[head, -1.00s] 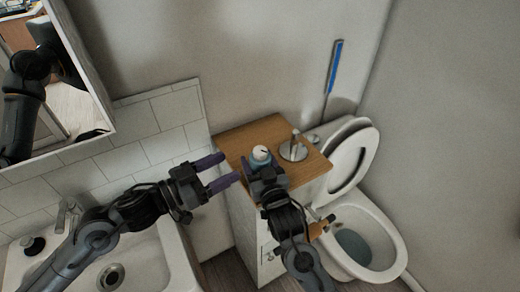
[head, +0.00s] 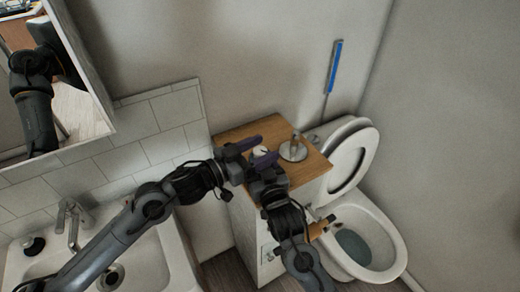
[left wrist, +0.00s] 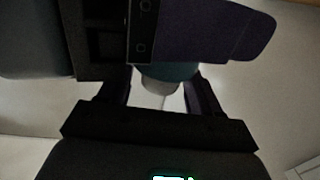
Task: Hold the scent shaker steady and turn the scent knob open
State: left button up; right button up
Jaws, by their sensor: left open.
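The scent shaker stands on the wooden cabinet top; its white top (head: 259,151) shows between my left fingers in the head view. In the left wrist view its teal body (left wrist: 175,72) and white part (left wrist: 158,86) show, partly covered by a gripper. My left gripper (head: 256,151) is open, with one purple finger on each side of the white top; I cannot tell whether they touch it. My right gripper (head: 266,172) is at the shaker's body from the front and appears shut on it, though my left fingers hide part of this.
A metal stand (head: 293,151) is close to the right of the shaker on the wooden top (head: 232,132). The sink (head: 150,265) and faucet (head: 70,222) are at left.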

pick_arm(q)
jog(key=shift+c, duration=0.2)
jog(key=c, duration=0.9)
jog(key=shift+s+d+n+t+y, duration=0.1)
jog(key=shift+n+t+y, duration=0.8)
jog(key=shift+t, duration=0.2)
jog(key=shift+n+t+y, duration=0.7)
jog(key=shift+t+y, duration=0.1)
jog(key=o, duration=0.9)
jog(key=shift+o, duration=0.2)
jog(key=v, duration=1.2)
